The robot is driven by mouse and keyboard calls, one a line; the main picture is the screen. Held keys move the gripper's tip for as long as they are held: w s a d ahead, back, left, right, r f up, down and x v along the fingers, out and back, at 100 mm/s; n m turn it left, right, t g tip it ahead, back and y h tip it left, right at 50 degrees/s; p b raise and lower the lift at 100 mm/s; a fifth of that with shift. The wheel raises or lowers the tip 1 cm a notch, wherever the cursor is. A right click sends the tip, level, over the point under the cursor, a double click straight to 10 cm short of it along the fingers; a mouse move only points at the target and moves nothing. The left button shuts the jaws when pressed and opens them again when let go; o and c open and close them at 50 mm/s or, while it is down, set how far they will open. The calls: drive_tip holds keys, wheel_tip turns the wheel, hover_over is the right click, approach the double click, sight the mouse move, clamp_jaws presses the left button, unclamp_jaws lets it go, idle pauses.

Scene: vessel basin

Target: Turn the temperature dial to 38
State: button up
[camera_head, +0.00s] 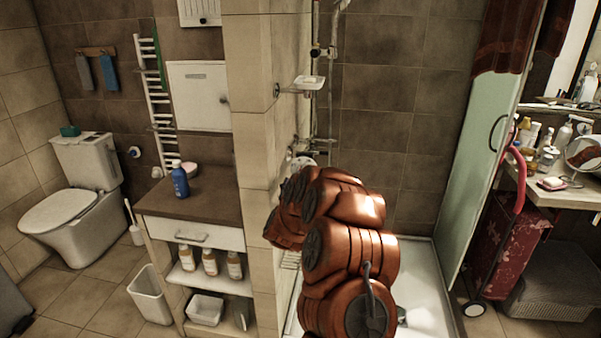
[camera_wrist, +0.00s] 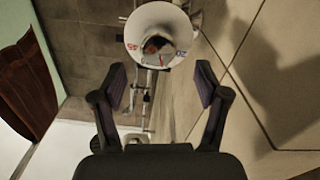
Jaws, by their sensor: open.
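The temperature dial (camera_wrist: 133,31) is a round white disc with red and blue marks and a dark, shiny centre. It is at the top middle of the wrist view, beyond my fingertips. In the head view a pale round disc, likely the same dial (camera_head: 302,162), shows on the shower wall just above my arm. My gripper (camera_wrist: 161,84) is open and empty, its two dark fingers spread apart below the dial in the picture and not touching it. In the head view my gripper is hidden behind my orange arm.
A soap dish (camera_head: 308,83) and a vertical shower rail stand above the dial. A tiled partition (camera_head: 253,120) is left of my arm, with a cabinet (camera_head: 190,208) beyond. The glass shower door (camera_head: 480,160) is to the right.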

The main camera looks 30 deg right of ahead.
drive_tip(key=shift+p+x, duration=0.85)
drive_tip(key=shift+x, duration=2.35)
drive_tip(key=shift+r, duration=0.1)
drive_tip(key=c, duration=1.2)
drive_tip(key=shift+o, duration=0.2)
